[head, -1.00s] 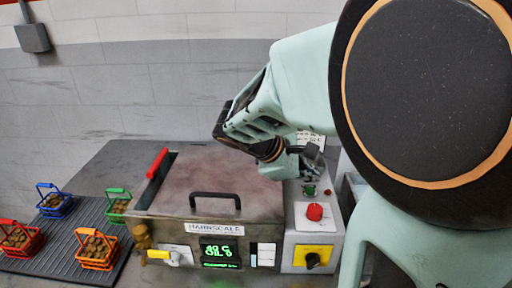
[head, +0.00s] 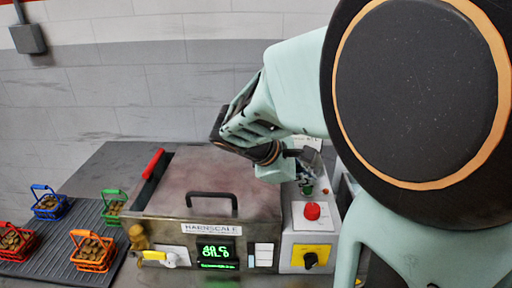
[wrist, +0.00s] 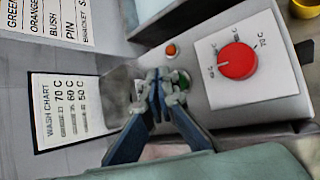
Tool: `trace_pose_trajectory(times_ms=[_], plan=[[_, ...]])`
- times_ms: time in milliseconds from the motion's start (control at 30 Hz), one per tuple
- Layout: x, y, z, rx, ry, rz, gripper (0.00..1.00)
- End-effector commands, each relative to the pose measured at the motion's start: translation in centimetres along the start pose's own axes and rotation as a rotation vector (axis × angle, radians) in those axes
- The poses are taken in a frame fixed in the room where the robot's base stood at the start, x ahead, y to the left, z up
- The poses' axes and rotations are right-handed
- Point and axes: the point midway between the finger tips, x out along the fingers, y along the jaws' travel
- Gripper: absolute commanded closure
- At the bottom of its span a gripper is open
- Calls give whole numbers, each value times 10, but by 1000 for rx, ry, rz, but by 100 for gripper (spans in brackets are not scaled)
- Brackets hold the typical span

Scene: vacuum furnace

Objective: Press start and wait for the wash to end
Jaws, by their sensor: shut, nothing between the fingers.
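The washer (head: 200,232) has its lid (head: 215,170) down, with a black handle on top. Its display (head: 217,252) is lit with green text that I cannot read surely. On the control box at its right are a green button (head: 307,190) and a red dial (head: 312,211). My gripper (head: 307,178) is shut and empty, pointing down just over the green button. In the wrist view the fingertips (wrist: 163,82) partly cover the green button (wrist: 184,82); I cannot tell whether they touch it. The red dial (wrist: 237,61) also shows there, beside temperature marks.
A small orange lamp (wrist: 171,49) is near the button. A yellow switch plate with a black knob (head: 311,259) is below the dial. Several coloured baskets of brown parts, such as the orange one (head: 93,252), stand on a ribbed mat (head: 50,270) at left. A wash chart (wrist: 68,108) lies beside the gripper.

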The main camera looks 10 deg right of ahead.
Motion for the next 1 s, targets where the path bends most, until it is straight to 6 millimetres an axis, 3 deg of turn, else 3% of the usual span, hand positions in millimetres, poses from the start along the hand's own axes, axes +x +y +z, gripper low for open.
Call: trace_pose_trajectory(times_ms=[1000], plan=[[6, -4, -4, 0, 0, 0, 100]])
